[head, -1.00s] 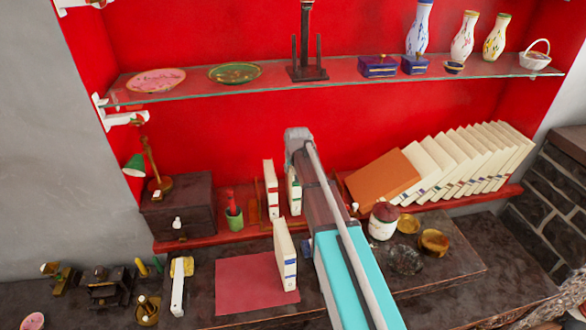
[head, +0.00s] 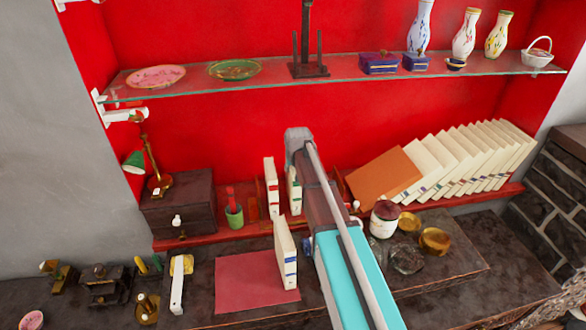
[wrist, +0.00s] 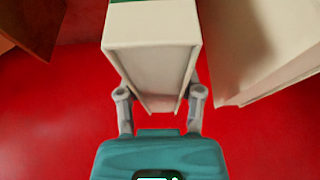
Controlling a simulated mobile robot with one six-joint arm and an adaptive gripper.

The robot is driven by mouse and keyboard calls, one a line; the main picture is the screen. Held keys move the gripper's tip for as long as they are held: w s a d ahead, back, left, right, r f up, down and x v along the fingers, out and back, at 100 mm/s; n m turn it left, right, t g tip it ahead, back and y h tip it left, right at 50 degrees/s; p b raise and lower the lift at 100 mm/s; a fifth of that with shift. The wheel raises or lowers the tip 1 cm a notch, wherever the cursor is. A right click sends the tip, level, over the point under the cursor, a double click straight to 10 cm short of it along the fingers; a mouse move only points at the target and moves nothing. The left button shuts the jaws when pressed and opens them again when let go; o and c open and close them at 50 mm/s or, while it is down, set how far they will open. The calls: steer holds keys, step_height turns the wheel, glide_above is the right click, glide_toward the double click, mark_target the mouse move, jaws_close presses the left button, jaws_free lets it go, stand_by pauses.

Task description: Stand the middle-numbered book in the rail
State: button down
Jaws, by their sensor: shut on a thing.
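My gripper (wrist: 160,100) is shut on a cream book with a green band (wrist: 150,55), one finger on each side. In the head view this green-labelled book (head: 294,192) is upright, partly hidden behind my arm. Left of it, a red-labelled book (head: 271,190) stands upright on the red lower shelf, between brown wooden end pieces of the rail (head: 255,195). A blue-labelled book (head: 286,258) stands on the red mat (head: 240,275) in front. The numbers are too small to read. Whether the held book touches the shelf is hidden.
In the wrist view another cream book (wrist: 245,50) is close on the right and a brown panel (wrist: 35,20) on the left. Leaning books (head: 465,160) and an orange book (head: 383,180) are to the right. A green cup (head: 234,215) is at left; a glass shelf (head: 220,90) is above.

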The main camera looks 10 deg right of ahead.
steer(key=shift+f, duration=0.25)
steer(key=shift+c, duration=0.8)
jaws_free()
steer(key=shift+s, duration=0.1)
steer(key=s+f+g, duration=0.1)
steer(key=s+g, duration=0.3)
steer(key=s, duration=2.6)
steer(key=shift+f, duration=0.15)
